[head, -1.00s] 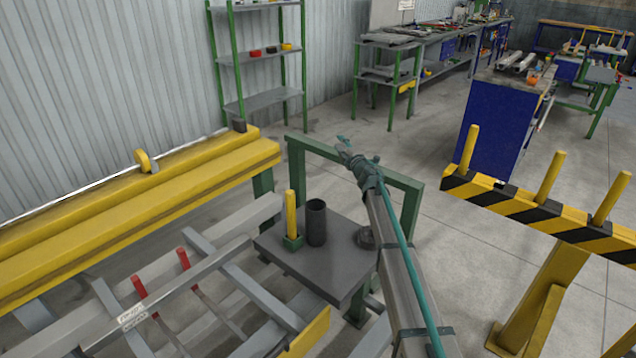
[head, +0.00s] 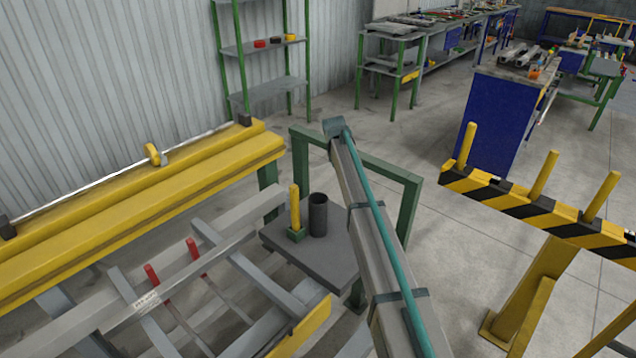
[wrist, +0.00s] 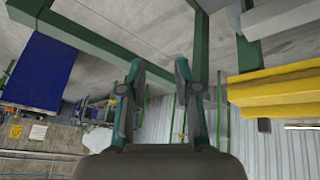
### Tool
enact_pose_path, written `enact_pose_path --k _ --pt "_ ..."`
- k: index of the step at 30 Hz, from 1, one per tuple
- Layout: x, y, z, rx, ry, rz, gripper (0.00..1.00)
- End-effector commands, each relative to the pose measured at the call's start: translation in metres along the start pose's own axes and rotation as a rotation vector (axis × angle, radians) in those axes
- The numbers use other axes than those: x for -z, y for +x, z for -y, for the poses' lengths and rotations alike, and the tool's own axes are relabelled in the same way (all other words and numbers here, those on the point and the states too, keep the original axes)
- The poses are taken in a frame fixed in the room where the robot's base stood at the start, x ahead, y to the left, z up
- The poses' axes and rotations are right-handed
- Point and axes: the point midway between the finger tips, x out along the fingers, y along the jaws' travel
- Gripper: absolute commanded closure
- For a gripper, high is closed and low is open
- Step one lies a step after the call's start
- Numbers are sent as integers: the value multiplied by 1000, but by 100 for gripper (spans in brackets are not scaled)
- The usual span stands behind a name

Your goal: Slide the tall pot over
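The tall pot is a dark grey, open-topped cylinder (head: 318,216). It stands upright on a grey table plate (head: 312,262), just right of a yellow post in a green base (head: 295,213). My arm crosses the plate's right side in the head view and hides that part. My gripper (wrist: 159,62) shows in the wrist view with its two fingers apart and nothing between them. It is hidden behind my arm in the head view, apart from the pot. The pot does not show in the wrist view.
A green frame (head: 395,170) stands behind the plate. A yellow beam (head: 190,175) and a grey rack with red pegs (head: 193,248) lie to the left. A black-and-yellow striped barrier with posts (head: 540,208) stands at the right.

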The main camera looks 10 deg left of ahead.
Motion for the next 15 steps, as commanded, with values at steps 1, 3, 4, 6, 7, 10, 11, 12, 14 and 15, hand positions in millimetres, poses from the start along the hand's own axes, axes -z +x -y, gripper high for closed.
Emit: enact_pose_path --k 1,3,4,6,7,10,11,12,14,15 --pt "-14 -1 6 28 30 74 68" --pt "-34 -4 15 66 69 179 68" --pt "-43 -6 19 81 83 221 68" --pt "-60 -11 26 106 109 309 68" --pt "-67 -14 29 116 118 343 68" --pt "-84 -22 34 132 140 431 68" --pt "-88 -23 35 134 144 452 68" --pt "-91 -25 35 134 149 473 68" --pt "-96 -28 35 130 156 495 68" --pt "-98 -29 35 127 159 505 68"
